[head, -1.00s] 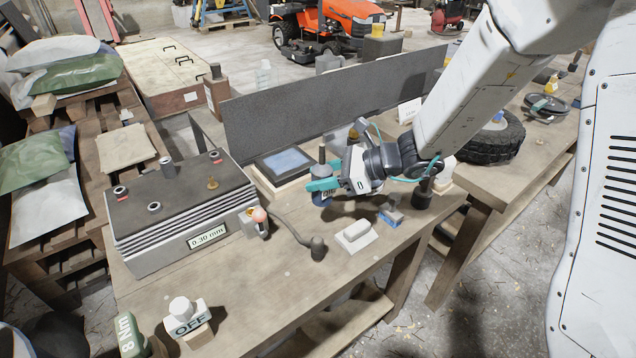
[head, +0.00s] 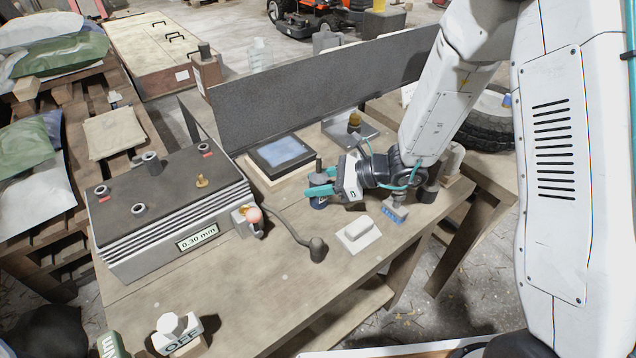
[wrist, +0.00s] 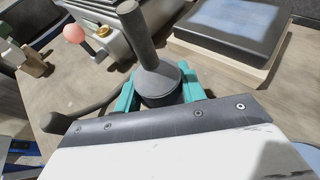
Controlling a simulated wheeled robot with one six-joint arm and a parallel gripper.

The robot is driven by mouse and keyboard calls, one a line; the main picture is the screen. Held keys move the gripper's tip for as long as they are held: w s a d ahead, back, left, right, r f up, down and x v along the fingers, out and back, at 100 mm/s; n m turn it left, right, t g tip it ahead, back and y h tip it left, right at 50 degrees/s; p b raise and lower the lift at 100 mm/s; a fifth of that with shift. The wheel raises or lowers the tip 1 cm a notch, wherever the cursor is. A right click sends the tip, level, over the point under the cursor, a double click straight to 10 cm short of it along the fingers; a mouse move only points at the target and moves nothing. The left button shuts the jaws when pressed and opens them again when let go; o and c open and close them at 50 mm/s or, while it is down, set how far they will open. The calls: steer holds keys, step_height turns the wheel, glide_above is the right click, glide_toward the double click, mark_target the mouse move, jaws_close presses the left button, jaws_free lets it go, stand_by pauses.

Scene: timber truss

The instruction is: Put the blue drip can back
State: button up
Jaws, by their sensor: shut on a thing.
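In the wrist view the can's dark conical top and tall spout (wrist: 157,82) show, with one finger on each side. My gripper (wrist: 160,92) is shut on the can. The can's base is hidden in the wrist view, and I cannot tell whether it touches the bench.
A dark tablet-like panel (head: 283,153) lies behind the can, before a dark upright board (head: 310,90). A grey layered block marked 0.30 mm (head: 165,205) stands left.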

steer(key=shift+f, duration=0.15)
steer(key=o, duration=1.2)
